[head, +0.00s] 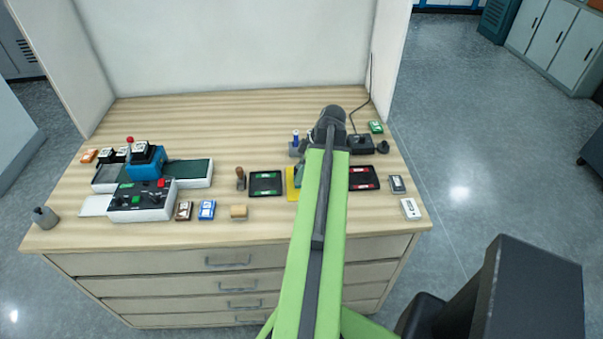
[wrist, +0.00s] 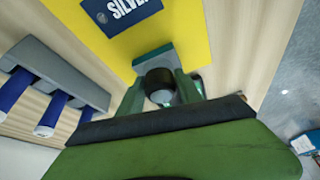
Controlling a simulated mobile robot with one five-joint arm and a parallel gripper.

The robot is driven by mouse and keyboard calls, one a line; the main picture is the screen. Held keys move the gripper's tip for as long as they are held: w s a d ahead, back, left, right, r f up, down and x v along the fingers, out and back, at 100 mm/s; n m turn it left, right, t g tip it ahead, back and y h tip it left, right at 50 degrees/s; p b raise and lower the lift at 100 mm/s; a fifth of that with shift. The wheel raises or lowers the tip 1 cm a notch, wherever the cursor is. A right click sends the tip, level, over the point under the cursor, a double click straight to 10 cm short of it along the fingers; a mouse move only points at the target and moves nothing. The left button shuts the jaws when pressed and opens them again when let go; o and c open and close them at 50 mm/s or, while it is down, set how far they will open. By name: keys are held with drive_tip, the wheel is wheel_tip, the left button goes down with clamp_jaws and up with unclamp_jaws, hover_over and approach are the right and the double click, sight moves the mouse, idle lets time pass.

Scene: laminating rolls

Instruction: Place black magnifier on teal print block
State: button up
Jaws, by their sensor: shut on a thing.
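In the wrist view my gripper (wrist: 160,90) is shut on the black magnifier (wrist: 157,76), a short dark cylinder with a pale round centre, held between the green fingers. The teal print block (wrist: 152,58) shows just beyond the magnifier, over the yellow mat (wrist: 185,30). The magnifier overlaps it in the picture; I cannot tell whether they touch. In the head view my arm hides the gripper and magnifier. Only a small teal part (head: 299,175) shows beside the arm, over the yellow mat (head: 291,190).
A blue SILVER label (wrist: 118,12) lies on the yellow mat. A grey holder with blue rolls (wrist: 50,110) stands at left. A black tray with green pieces (head: 265,183) and one with red pieces (head: 363,178) flank the mat. A laminating machine (head: 142,200) stands at left.

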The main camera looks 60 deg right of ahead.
drive_tip(key=shift+f, duration=0.25)
drive_tip(key=o, duration=1.4)
drive_tip(key=shift+r, duration=0.1)
drive_tip(key=shift+r, duration=0.1)
drive_tip(key=shift+r, duration=0.25)
drive_tip(key=p+v, duration=1.1)
drive_tip(key=shift+s+r, duration=0.2)
drive_tip(key=shift+r, duration=0.15)
